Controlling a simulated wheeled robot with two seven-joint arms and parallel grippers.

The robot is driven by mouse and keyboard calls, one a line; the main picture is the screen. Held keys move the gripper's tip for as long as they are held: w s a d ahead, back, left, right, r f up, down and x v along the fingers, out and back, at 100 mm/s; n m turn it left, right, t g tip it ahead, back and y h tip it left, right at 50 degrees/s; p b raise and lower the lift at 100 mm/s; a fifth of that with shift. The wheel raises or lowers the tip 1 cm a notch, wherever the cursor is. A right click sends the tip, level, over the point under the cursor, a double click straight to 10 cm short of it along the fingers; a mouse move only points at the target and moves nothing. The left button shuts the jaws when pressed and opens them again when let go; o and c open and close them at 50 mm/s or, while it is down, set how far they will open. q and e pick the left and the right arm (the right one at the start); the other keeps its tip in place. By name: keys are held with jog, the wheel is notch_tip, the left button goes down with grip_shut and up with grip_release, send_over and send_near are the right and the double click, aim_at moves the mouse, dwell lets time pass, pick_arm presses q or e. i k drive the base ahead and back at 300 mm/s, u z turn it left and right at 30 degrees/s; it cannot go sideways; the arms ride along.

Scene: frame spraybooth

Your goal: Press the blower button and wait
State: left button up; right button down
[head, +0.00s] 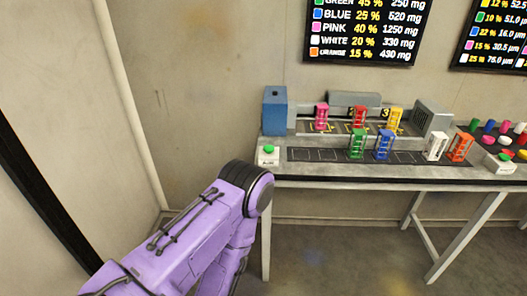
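A white box with a green button on top (268,150) sits at the left front corner of the bench. Another white button box (500,163) stands farther right; both labels are too small to read, so I cannot tell which is the blower button. A grey vented unit (432,119) and a blue box (274,110) stand at opposite ends of the back row. My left arm reaches in from the bottom left, in front of the bench's left end. Its gripper is not visible. My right arm and gripper are out of view.
Pink (321,116), red (359,116) and yellow (394,118) frames stand at the back of the bench (390,181). Green (357,144), blue (383,144), white (436,147) and orange (460,147) frames stand in front. Several coloured pots sit right. A screen (366,30) hangs above.

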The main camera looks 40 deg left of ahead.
aim_at(268, 149)
jog(key=u, duration=1.05)
jog(key=i, duration=0.4)
